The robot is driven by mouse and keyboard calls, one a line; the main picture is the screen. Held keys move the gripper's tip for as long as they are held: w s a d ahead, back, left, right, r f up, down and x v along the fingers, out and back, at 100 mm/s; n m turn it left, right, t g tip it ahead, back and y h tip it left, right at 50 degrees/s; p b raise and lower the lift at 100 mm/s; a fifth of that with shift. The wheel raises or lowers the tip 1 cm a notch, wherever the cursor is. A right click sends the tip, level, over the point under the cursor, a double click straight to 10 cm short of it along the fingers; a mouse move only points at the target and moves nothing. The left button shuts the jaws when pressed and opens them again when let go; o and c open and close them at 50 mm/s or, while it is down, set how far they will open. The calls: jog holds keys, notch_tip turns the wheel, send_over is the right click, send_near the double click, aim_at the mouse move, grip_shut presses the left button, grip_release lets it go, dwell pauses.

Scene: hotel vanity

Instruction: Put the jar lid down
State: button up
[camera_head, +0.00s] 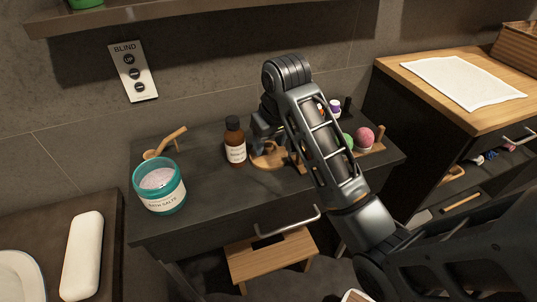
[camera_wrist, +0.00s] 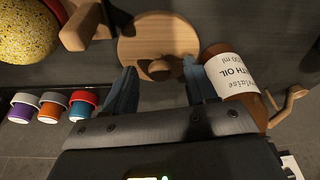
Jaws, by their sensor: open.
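The jar lid (camera_wrist: 158,28), a round wooden disc with a small knob, lies flat on the dark vanity top. It also shows in the head view (camera_head: 266,163), partly hidden behind my arm. My gripper (camera_wrist: 160,88) is open, with its blue-grey fingers on either side of the knob and apart from it. In the head view my gripper (camera_head: 262,132) is just above the lid and mostly hidden by my arm. The teal bath salts jar (camera_head: 160,191) stands without a lid at the front left, with pale salts inside.
A brown bath oil bottle (camera_head: 235,149) stands close beside the lid; in the wrist view the bottle (camera_wrist: 235,78) is near one finger. Bath balls (camera_head: 364,138) and small colored cups (camera_wrist: 53,105) are to the right. A wooden scoop (camera_head: 166,142) lies behind the jar.

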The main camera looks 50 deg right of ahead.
aim_at(271, 145)
jog(key=shift+c, duration=0.3)
grip_shut()
jog(key=shift+r, duration=0.8)
notch_tip(271, 145, up, 4)
jog(key=p, duration=0.3)
jog(key=shift+s+d+f, duration=0.15)
jog(key=shift+f, duration=0.1)
jog(key=s+d+r+p, duration=0.6)
jog(key=s+d+p, duration=0.1)
jog(key=d, duration=0.1)
jog(key=shift+s, duration=0.35)
